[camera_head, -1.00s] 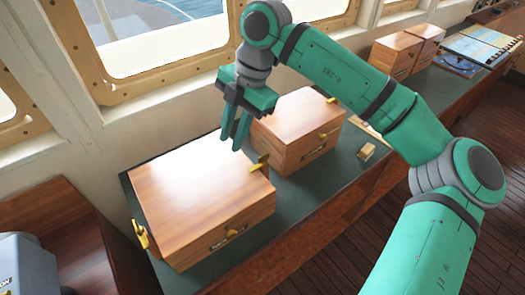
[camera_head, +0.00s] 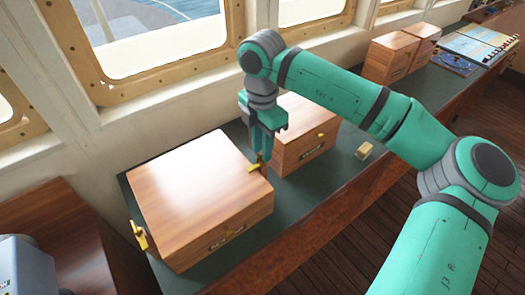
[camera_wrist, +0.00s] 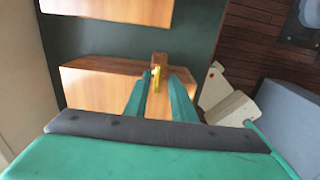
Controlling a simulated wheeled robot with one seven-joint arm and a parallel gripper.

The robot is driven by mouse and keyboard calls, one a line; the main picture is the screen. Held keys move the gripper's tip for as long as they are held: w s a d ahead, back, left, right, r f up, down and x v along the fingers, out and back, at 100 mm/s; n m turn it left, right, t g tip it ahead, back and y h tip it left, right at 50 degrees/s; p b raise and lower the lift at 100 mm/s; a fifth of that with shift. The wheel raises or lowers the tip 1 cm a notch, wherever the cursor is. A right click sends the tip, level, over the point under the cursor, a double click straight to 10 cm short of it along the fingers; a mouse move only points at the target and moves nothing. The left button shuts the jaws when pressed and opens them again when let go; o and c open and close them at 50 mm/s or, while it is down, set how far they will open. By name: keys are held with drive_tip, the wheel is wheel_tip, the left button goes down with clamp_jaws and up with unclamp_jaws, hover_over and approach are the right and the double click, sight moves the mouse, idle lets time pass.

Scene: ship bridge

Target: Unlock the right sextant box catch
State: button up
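The sextant box (camera_head: 195,190) is a closed wooden box on the dark green counter top. Its right brass catch (camera_head: 255,168) sticks out at the right side near the lid's edge. A left brass catch (camera_head: 139,235) is at the opposite side. In the wrist view the right catch (camera_wrist: 156,76) stands between my two fingers, with the box (camera_wrist: 95,88) behind and below. My gripper (camera_head: 263,155) points down at the right catch; in the wrist view my gripper (camera_wrist: 157,82) has its fingers apart, with a gap visible beside the catch. The fingertips are partly hidden in the head view.
A second wooden box (camera_head: 300,155) stands close to the right of my gripper, leaving a narrow gap. A small yellowish block (camera_head: 364,151) lies farther right on the counter (camera_head: 335,185). More wooden boxes (camera_head: 390,60) stand at the back by the windows.

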drive_tip(key=shift+a+f, duration=0.1)
drive_tip(key=shift+f, duration=0.85)
clamp_jaws()
drive_tip(key=shift+w, duration=0.1)
